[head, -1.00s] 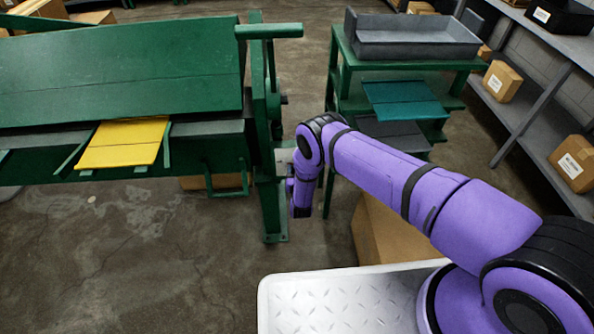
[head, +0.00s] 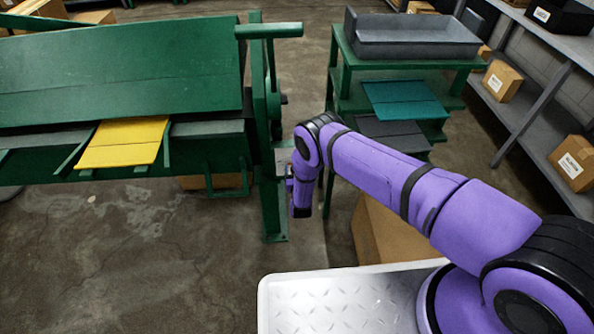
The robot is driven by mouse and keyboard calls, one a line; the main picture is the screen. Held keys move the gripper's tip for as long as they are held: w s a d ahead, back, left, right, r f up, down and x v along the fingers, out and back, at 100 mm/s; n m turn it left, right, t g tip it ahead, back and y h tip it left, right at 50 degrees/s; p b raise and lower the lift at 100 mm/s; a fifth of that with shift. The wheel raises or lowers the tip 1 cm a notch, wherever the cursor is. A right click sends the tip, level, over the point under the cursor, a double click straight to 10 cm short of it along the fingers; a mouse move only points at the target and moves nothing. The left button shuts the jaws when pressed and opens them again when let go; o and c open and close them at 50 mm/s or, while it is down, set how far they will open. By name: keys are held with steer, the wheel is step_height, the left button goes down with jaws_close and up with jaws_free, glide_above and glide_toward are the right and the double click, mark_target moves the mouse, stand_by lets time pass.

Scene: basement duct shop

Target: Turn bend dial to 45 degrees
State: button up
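The green bending machine (head: 130,75) fills the upper left of the head view, with a yellow sheet (head: 123,143) lying on its front. Its right end frame has a T-shaped green handle (head: 268,31) on top. The bend dial cannot be made out; it may be hidden by my arm. My arm reaches left to the machine's right end leg. My wrist (head: 306,160) points down beside that leg, and the gripper's fingers are hidden or too small to tell, so whether they hold anything does not show.
A green stand (head: 345,75) right of the machine carries a grey tray (head: 415,40), a teal sheet (head: 403,100) and a dark sheet. A cardboard box (head: 390,232) sits below my arm. Grey shelving (head: 535,85) with boxes lines the right. Floor at lower left is clear.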

steer(key=s, duration=1.1)
stand_by(0.5)
